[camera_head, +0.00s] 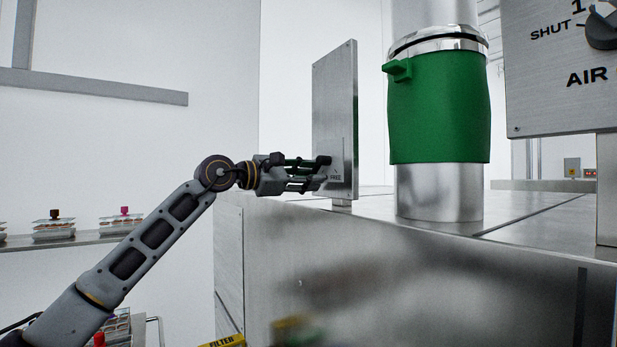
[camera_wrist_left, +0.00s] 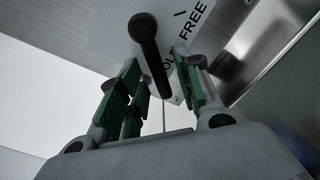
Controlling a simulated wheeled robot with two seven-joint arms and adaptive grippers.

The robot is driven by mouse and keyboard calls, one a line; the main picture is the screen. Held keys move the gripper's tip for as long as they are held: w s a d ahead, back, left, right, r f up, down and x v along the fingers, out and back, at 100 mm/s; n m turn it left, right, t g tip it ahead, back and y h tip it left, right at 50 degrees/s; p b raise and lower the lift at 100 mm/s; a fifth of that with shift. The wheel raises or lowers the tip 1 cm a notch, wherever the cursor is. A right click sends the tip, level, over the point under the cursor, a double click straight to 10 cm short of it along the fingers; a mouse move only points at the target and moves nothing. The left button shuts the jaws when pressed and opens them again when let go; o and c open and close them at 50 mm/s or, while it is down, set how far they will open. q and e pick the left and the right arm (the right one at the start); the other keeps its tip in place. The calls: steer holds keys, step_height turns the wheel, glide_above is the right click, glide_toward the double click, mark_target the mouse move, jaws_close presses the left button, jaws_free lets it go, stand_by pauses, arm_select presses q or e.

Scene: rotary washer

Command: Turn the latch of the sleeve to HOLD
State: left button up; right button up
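An upright steel plate (camera_head: 333,105) carries the latch and its lettering. The word FREE shows low on it, and in the left wrist view the plate (camera_wrist_left: 95,22) shows FREE and part of HOLD. The latch is a black lever with a round head (camera_wrist_left: 148,45); it covers part of HOLD. My left gripper (camera_head: 316,172) is in front of the plate's lower part. In the left wrist view its green-padded fingers (camera_wrist_left: 160,90) are open, one either side of the lever; contact cannot be told. A green sleeve (camera_head: 438,108) with a side tab surrounds the steel column. My right gripper is out of view.
The plate stands at the edge of a steel counter (camera_head: 355,250). A large panel (camera_head: 550,90) marked SHUT and AIR, with a dark knob (camera_head: 603,30), is at the right. A wall shelf (camera_head: 90,240) with small items is at the left.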

arm_select(q)
steer(key=v, duration=1.2)
stand_by(0.6)
steer(key=shift+d+f, duration=0.1)
stand_by(0.4)
